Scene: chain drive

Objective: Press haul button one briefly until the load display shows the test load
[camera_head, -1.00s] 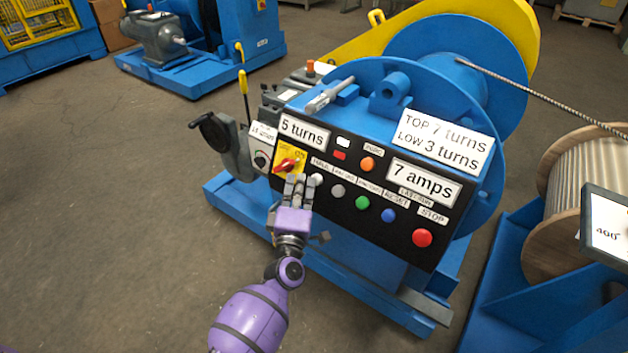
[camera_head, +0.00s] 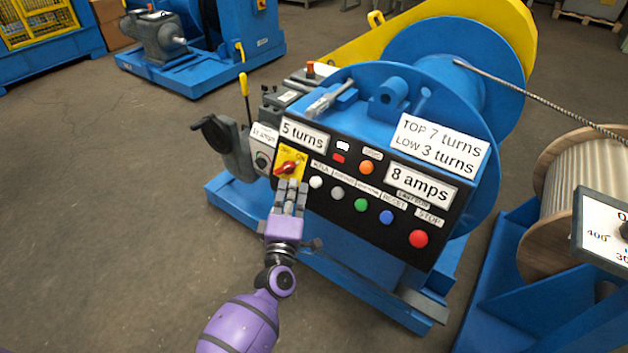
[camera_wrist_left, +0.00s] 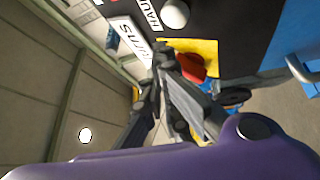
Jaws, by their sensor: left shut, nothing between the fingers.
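The white button (camera_head: 316,182) under the HAUL label is on the black control panel (camera_head: 340,208); it also shows in the left wrist view (camera_wrist_left: 174,13). My left gripper (camera_head: 291,183) is shut and empty, just left of this button and apart from it. Its fingertips (camera_wrist_left: 165,52) appear in front of the yellow plate with the red rotary switch (camera_wrist_left: 190,66). The amps display (camera_head: 421,186) reads 8 amps. The turns display (camera_head: 304,135) reads 5 turns. A sign (camera_head: 439,145) reads TOP 7 turns, LOW 3 turns. My right gripper is out of view.
Grey, green (camera_head: 361,205) and blue buttons and a red stop button (camera_head: 418,239) sit right of the white one. A dial gauge (camera_head: 598,226) is at the right edge.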

